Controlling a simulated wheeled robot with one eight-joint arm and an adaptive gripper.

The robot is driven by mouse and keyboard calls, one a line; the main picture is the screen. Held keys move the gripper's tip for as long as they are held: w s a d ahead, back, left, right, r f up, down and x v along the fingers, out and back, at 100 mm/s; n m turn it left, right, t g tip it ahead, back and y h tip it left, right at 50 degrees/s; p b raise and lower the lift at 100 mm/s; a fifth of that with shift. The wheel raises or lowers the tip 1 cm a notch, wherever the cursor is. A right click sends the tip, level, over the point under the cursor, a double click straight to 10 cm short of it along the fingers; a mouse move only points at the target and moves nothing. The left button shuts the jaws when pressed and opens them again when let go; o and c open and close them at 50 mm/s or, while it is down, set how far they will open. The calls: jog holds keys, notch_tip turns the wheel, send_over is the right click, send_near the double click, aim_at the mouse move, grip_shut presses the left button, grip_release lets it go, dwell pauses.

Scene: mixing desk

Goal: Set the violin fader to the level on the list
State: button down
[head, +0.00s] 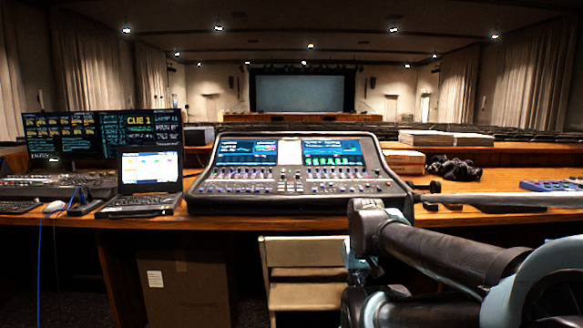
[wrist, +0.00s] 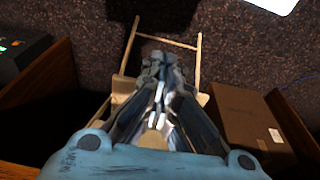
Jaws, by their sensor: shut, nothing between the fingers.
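The mixing console (head: 290,205) stands on the wooden desk in the middle of the head view, with a row of faders (head: 285,187) across its face. The labels are too small to read, so I cannot tell which fader is the violin one. A pale sheet (head: 289,151), possibly the list, sits between the console's two screens; its writing is not legible. My gripper (wrist: 160,72) is shut and empty in the wrist view. It points down towards the floor over a wooden chair, away from the faders. In the head view the gripper cannot be made out.
The chair (head: 300,270) stands in front of the desk (head: 480,218), beside a cardboard box (head: 185,290). A laptop (head: 148,180) and monitors (head: 100,135) are left of the console.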

dwell(0.4)
jog(key=c, duration=2.2)
grip_release()
jog(key=o, duration=0.8)
notch_tip(320, 180, up, 2)
jog(key=shift+s, duration=0.1)
jog(key=shift+c, duration=0.2)
notch_tip(320, 180, up, 34)
jog(key=f+m+g, duration=0.1)
jog(key=m, duration=1.7)
send_over(352, 189)
jog(key=s, duration=0.1)
jog(key=f, duration=0.5)
jog(key=w+f, duration=0.1)
jog(key=f, duration=1)
jog(key=shift+w+f, duration=0.35)
jog(key=shift+f, duration=0.05)
